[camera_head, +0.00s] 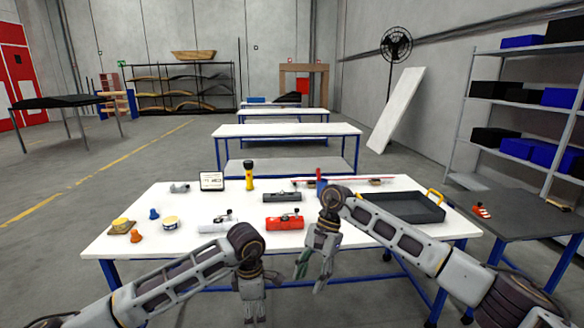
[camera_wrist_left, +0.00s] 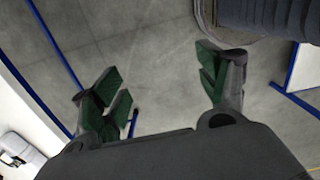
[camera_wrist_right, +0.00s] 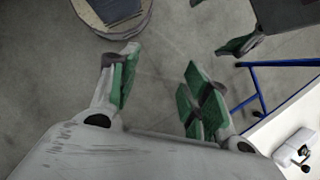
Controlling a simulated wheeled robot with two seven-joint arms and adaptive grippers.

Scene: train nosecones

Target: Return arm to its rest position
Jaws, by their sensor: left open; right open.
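In the head view my left arm comes in from the lower left and bends down at the wrist. My left gripper (camera_head: 254,312) hangs in front of the white table's near edge. In the left wrist view its green-padded fingers (camera_wrist_left: 165,92) are spread, with only floor between them. My right arm comes in from the lower right. My right gripper (camera_head: 312,276) points down beside the left one, also in front of the table edge. In the right wrist view its green-padded fingers (camera_wrist_right: 157,90) are apart and empty, above the floor.
The white table (camera_head: 140,212) holds a red block-like part (camera_head: 284,223), a dark one (camera_head: 282,196), a white one (camera_head: 214,226), a yellow flashlight (camera_head: 249,178) and a black tray (camera_head: 405,208). A grey side table (camera_head: 510,226) stands right. Shelves (camera_head: 462,120) with bins stand behind it.

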